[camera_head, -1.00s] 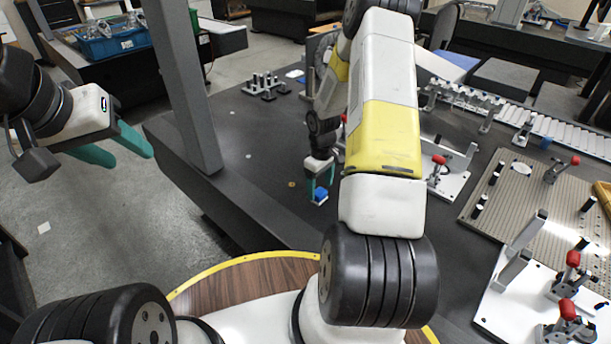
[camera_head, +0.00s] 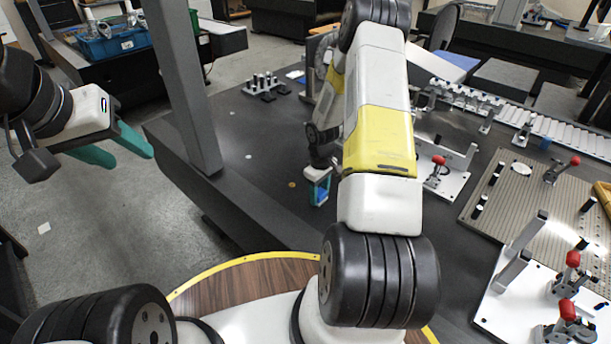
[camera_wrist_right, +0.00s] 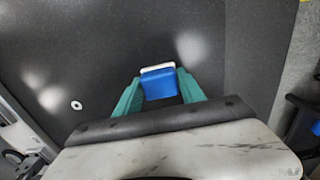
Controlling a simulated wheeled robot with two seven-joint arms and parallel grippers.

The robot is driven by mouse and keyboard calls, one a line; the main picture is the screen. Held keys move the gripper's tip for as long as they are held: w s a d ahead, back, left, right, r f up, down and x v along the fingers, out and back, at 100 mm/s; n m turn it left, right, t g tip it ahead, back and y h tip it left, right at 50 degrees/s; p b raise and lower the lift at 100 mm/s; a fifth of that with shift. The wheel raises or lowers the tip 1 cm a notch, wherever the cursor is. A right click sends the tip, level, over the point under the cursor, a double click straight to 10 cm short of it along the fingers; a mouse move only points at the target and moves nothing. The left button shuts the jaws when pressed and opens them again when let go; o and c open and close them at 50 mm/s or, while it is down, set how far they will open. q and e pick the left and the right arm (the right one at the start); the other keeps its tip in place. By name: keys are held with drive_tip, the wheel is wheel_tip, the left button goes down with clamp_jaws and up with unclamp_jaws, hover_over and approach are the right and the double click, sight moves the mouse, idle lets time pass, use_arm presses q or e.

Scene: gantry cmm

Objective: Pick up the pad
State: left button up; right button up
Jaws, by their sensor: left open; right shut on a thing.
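The pad is a small block with a blue body and a white edge. It shows between the teal fingers in the right wrist view (camera_wrist_right: 159,84) and small in the head view (camera_head: 321,197). My right gripper (camera_head: 318,190) is shut on the pad, with one finger on each side of it, over the dark table. I cannot tell whether the pad touches the table. My left gripper (camera_head: 125,150) is open and empty, in the air beyond the table's left edge.
The dark granite table (camera_head: 262,205) is clear around the pad. A grey post (camera_head: 183,85) rises at its left. A stand with several pins (camera_head: 264,84) is behind. Fixtures with red-handled clamps (camera_head: 570,262) and a perforated plate (camera_head: 527,200) fill the right.

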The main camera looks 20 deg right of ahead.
sight(321, 192)
drive_tip(key=shift+r, duration=0.15)
drive_tip(key=shift+r, duration=0.65)
drive_tip(key=shift+s+d+r, duration=0.15)
drive_tip(key=shift+d+r, duration=0.05)
drive_tip(key=shift+r, duration=0.9)
drive_tip(key=s+d, duration=0.3)
drive_tip(key=s, duration=0.1)
drive_tip(key=s+d, duration=0.3)
drive_tip(key=s, duration=0.1)
drive_tip(key=s+d+r, duration=0.1)
drive_tip(key=s+d, duration=0.2)
drive_tip(key=d, duration=0.1)
drive_tip(key=shift+s+r, duration=0.1)
drive_tip(key=shift+s, duration=0.3)
drive_tip(key=o, duration=0.7)
drive_tip(key=shift+c, duration=0.2)
drive_tip(key=c, duration=0.5)
